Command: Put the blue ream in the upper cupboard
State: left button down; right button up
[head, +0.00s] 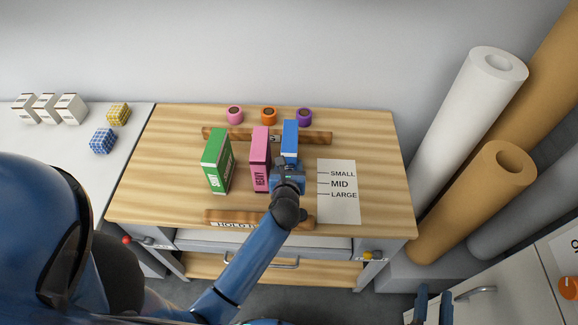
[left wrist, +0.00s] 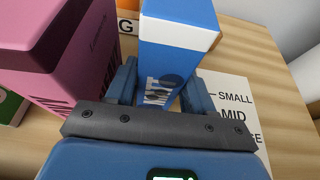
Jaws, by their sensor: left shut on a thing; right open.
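The blue ream (head: 290,135) stands upright on the wooden table, to the right of the pink ream. My left gripper (head: 288,168) is shut on its near end. In the left wrist view the blue ream (left wrist: 180,32), with a white band and dark lettering, sits between the fingers of my left gripper (left wrist: 160,88). Whether its base touches the table is hidden. My right gripper (head: 434,305) is open and empty at the lower right. I cannot make out which part is the upper cupboard; a white front with a handle (head: 476,293) shows at the lower right.
The pink ream (head: 260,150) stands close left of the blue one, with the green ream (head: 217,160) further left. A size card (head: 339,205) lies right of the gripper. Wooden strips (head: 225,135) and small rolls (head: 268,115) lie behind. Large paper rolls (head: 455,110) stand right.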

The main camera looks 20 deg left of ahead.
pick_arm(q)
jog(key=shift+r, duration=0.1)
jog(key=c, duration=0.8)
grip_release()
jog(key=shift+f, duration=0.2)
jog(key=o, duration=0.4)
jog(key=shift+r, duration=0.15)
